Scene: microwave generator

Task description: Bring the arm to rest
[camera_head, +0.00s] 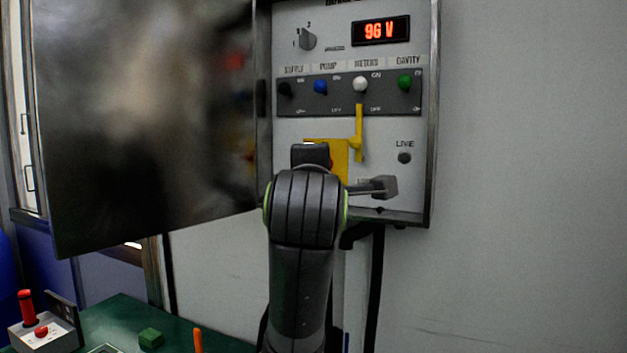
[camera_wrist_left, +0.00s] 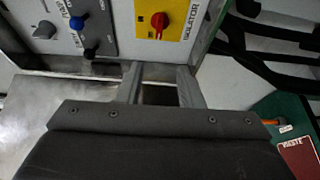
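One arm of mine (camera_head: 305,215) rises from the bottom middle in the head view, and I take it as the left one. It covers part of the control panel. My left gripper (camera_wrist_left: 158,80) shows two grey fingers apart, with no object seen between them. My right gripper is not seen.
The panel carries a red "96 V" display (camera_head: 380,31), a blue knob (camera_head: 320,87), a white knob (camera_head: 360,84), a green knob (camera_head: 404,82) and a yellow lever (camera_head: 358,130). An open metal door (camera_head: 150,120) stands left. A green table (camera_head: 115,318) is lower left. The right wall is clear.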

